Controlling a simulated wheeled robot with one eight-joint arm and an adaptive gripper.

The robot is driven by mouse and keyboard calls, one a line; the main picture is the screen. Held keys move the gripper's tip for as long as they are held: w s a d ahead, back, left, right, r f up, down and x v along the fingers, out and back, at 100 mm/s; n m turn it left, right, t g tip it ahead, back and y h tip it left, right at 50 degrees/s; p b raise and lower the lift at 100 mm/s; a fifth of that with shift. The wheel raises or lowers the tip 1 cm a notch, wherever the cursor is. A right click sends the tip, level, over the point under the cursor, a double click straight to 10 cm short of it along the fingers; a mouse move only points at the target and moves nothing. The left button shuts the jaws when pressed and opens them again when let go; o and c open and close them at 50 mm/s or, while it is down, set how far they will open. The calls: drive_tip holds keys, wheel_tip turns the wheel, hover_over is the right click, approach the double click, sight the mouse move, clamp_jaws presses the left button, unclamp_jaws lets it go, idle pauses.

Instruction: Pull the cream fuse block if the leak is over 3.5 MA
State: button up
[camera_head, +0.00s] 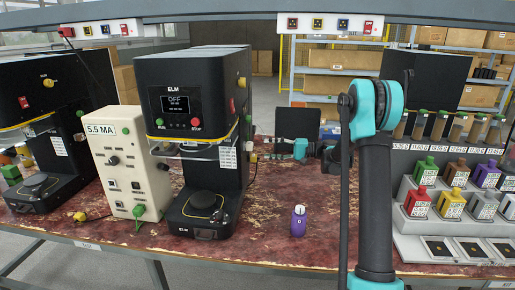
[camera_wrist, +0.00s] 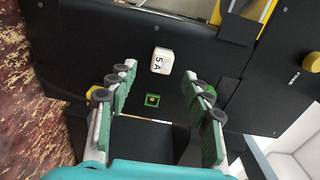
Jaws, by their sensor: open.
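The cream fuse block (camera_wrist: 160,61), marked "5 A", is on the black side panel of the ELM machine (camera_head: 190,95). In the wrist view it lies ahead of my gripper (camera_wrist: 163,80), roughly between the lines of the two fingers. The fingers are open and I see no contact with the block. In the head view my gripper (camera_head: 284,148) is at the right side of the machine. A cream tester box (camera_head: 130,160) left of the machine carries a label reading "5.5 MA" (camera_head: 101,129). The machine's screen (camera_head: 180,104) reads "OFF".
A small green-framed square (camera_wrist: 152,100) is beside the block on the panel. A yellow knob (camera_wrist: 312,62) is at the wrist view's right. A purple bottle (camera_head: 298,221) stands on the red worn table (camera_head: 265,245). A rack of coloured blocks (camera_head: 440,240) stands at right.

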sight(252, 146)
drive_tip(key=shift+w+d+r, duration=0.1)
drive_tip(key=shift+w+d, duration=0.25)
drive_tip(key=shift+w+a, duration=0.15)
drive_tip(key=shift+a, duration=4.4)
clamp_jaws()
drive_tip(key=shift+d, duration=0.15)
